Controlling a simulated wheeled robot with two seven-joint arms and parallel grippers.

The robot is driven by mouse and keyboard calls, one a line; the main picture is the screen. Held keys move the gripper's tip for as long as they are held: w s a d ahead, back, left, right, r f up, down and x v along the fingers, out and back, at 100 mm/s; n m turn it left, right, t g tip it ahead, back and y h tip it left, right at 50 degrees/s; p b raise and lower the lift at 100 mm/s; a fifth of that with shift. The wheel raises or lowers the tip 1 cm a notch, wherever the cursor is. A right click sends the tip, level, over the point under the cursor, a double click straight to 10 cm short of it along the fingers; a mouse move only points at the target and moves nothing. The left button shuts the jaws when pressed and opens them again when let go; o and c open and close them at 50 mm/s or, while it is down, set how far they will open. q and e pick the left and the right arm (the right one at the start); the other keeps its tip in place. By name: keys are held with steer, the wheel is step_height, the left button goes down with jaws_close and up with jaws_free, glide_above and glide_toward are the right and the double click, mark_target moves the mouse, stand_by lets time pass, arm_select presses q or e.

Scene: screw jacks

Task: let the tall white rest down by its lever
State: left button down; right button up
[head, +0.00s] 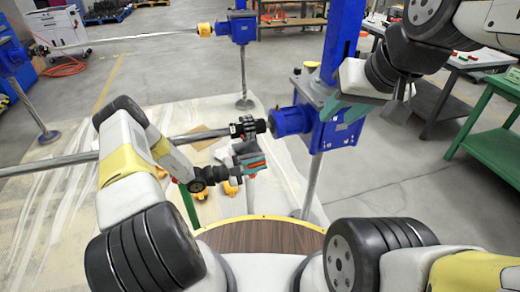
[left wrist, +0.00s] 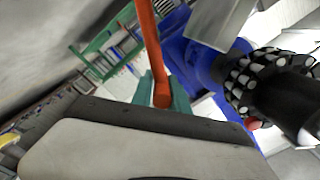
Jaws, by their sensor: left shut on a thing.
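My left gripper (head: 253,165) is shut on an orange-red lever (left wrist: 150,45), beside the front of the blue screw jack (head: 333,128). The left wrist view shows the lever between the teal fingertips (left wrist: 162,96), running up out of the frame. In the head view only a little red shows between the fingers. A pale upright post (head: 250,196) stands just below this gripper. I cannot tell whether it is the tall white rest. My right gripper (head: 352,106) is high in front of the jack's blue column, with teal fingertips; its opening is unclear.
A black coupling (head: 247,127) and a long shaft (head: 60,163) lie close behind my left gripper; the coupling also shows in the left wrist view (left wrist: 262,78). A round wooden top (head: 262,240) is near me. A green bench (head: 488,135) stands at the right. Grey floor between is clear.

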arm_select(q)
steer(key=shift+w+r, duration=0.1)
steer(key=shift+w, duration=0.05)
steer(key=c, duration=1.3)
jaws_free()
steer(key=shift+a, duration=0.1)
steer(key=v, duration=0.7)
steer(key=shift+s+a, duration=0.2)
steer(key=shift+a, duration=0.1)
steer(key=shift+s, duration=0.15)
